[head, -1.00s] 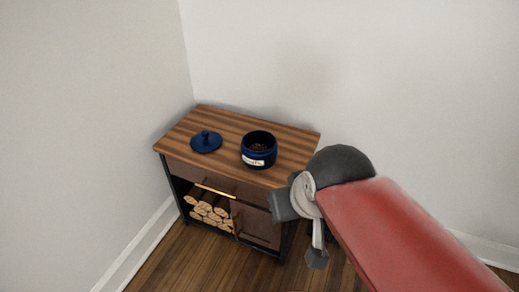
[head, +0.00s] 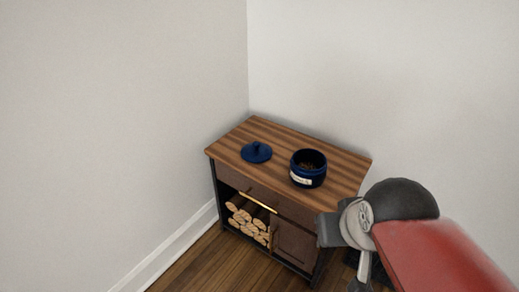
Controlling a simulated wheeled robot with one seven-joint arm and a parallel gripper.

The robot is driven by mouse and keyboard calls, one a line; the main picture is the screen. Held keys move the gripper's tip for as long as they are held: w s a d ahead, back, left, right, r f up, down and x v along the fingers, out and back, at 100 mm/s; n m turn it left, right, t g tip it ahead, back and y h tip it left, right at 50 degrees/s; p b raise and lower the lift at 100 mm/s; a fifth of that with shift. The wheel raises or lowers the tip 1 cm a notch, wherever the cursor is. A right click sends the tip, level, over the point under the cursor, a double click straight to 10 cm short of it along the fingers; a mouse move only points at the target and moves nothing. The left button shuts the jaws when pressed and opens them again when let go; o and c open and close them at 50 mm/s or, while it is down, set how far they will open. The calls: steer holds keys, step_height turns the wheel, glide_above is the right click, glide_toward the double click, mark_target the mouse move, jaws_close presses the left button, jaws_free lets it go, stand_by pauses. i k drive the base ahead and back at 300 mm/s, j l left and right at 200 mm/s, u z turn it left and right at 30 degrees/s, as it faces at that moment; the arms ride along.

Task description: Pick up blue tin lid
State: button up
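The blue tin lid (head: 257,153) lies on the left part of the wooden cabinet top, with its knob upward. The open blue tin (head: 308,170) stands to its right, apart from it, with a white label and brown contents. My arm, with a red link and grey joints, reaches in from the lower right, in front of the cabinet's right end. My gripper's fingers cannot be made out in the head view. Nothing of mine touches the lid or the tin.
The cabinet (head: 290,142) stands in the corner against two plain walls. It has a drawer with a brass handle (head: 259,202), an open bay of firewood logs (head: 247,222) and a door (head: 294,244). The wooden floor (head: 215,265) in front at left is clear.

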mark_target(255, 151)
steer(key=i+j+z, duration=0.15)
steer(key=j, duration=0.15)
steer(key=i+j+z, duration=0.1)
steer(key=j, duration=0.25)
steer(key=i+j+z, duration=0.15)
steer(key=j, duration=0.2)
steer(key=i+j+z, duration=0.15)
steer(key=j, duration=0.2)
steer(key=j+z, duration=0.1)
steer(key=j, duration=0.25)
steer(key=i, duration=0.05)
